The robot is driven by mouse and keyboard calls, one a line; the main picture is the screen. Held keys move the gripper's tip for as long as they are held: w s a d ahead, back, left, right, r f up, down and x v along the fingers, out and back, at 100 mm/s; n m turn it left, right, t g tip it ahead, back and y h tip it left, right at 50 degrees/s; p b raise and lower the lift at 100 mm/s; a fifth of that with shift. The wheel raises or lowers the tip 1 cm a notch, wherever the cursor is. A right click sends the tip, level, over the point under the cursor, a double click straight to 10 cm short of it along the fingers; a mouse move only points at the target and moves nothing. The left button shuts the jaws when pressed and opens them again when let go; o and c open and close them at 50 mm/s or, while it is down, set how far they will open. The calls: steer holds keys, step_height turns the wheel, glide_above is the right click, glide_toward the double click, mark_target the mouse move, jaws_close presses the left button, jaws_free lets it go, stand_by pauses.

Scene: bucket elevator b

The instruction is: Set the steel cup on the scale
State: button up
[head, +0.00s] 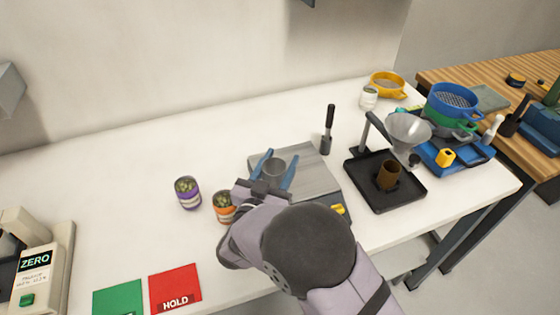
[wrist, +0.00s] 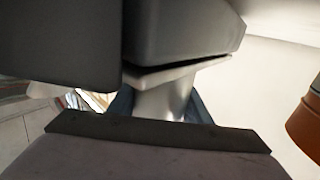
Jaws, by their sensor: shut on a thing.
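The steel cup (head: 273,169) is a small grey metal cup between the two blue fingers of my gripper (head: 274,171). The fingers are shut on its sides. In the head view it is over the grey plate of the scale (head: 313,168); I cannot tell whether it touches the plate. In the wrist view the cup (wrist: 166,102) shows as a pale metal wall, mostly hidden by the gripper body. The scale's yellow display (head: 338,209) is partly hidden by my arm.
An orange-labelled can (head: 224,207) stands close left of my gripper, with a purple-labelled can (head: 187,193) beyond it. A black-handled tool (head: 328,130) stands behind the scale. A black tray (head: 405,196) with a funnel stand (head: 364,134) and brown cup (head: 388,176) is to the right.

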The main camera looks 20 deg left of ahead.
steer(key=o, duration=1.1)
steer(key=shift+f, duration=0.1)
steer(key=shift+c, duration=0.2)
steer(key=s+d+b, duration=0.1)
steer(key=s+b, duration=0.1)
steer(key=s, duration=1)
steer(key=shift+r, duration=0.2)
steer(key=shift+r, duration=0.1)
